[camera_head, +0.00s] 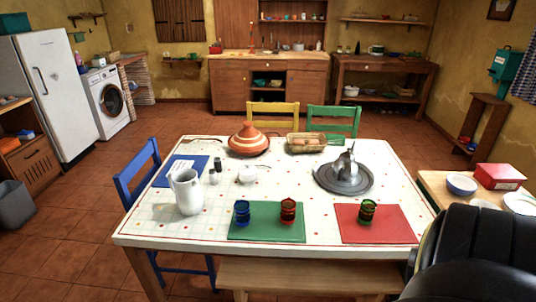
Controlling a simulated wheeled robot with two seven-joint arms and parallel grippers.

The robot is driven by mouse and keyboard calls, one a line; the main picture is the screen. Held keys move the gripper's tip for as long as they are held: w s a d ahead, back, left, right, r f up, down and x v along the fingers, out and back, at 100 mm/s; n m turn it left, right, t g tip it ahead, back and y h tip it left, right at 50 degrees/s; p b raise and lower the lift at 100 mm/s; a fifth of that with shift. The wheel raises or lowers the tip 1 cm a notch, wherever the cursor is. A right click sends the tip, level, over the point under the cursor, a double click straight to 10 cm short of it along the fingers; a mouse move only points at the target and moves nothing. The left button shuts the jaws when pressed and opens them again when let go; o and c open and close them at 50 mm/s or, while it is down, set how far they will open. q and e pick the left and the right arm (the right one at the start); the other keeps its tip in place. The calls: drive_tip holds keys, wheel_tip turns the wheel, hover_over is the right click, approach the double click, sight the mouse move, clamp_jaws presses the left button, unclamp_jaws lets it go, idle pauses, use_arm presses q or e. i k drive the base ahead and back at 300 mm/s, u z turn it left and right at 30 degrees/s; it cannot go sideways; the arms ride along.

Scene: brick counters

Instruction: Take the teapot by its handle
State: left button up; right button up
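The silver teapot (346,166) stands upright on a round grey metal tray (328,183) at the right of the table. It has a pointed lid, and its small details, including the handle, are hard to make out at this size. Neither of my grippers shows. A dark part of my own arm fills the lower right corner, well apart from the teapot.
On the white table (206,228) are a striped tagine (249,139), a basket (306,143), a white pitcher (187,193) and coloured glasses on green (263,232) and red (385,232) mats. A bench (300,274) stands in front; chairs stand left and behind.

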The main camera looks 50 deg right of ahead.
sight(345, 168)
drive_tip(key=u, duration=1.25)
drive_tip(key=k, duration=1.9)
drive_tip(key=z, duration=1.25)
